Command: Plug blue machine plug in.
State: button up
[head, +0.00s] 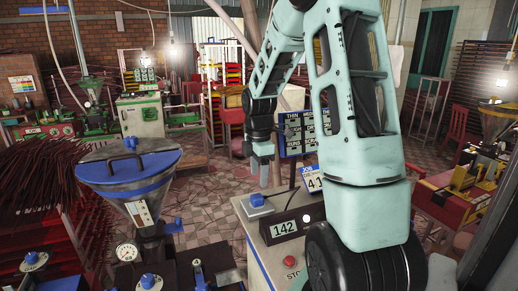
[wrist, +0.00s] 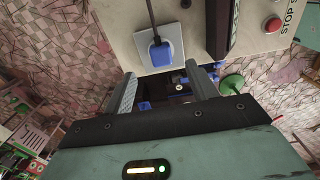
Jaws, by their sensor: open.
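A blue plug (head: 256,199) sits at a light grey square plate on top of the pale machine cabinet (head: 238,232). In the wrist view the plug (wrist: 160,53) lies over the plate (wrist: 174,40), with a dark cord running from it to the top edge. I cannot tell whether its prongs are in a socket. My gripper (head: 262,168) hangs above the plug in the head view. In the wrist view my gripper (wrist: 162,72) is open and empty, its two fingers apart, with the plug beyond the tips.
A job sign (head: 313,178) stands behind. A blue-lidded hopper (head: 130,168) stands left. Tiled floor (head: 210,190) is open beyond the cabinet.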

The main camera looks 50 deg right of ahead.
notch_tip(320, 180, up, 10)
jog(key=b, duration=0.1)
jog(key=shift+f, duration=0.25)
dwell(0.5)
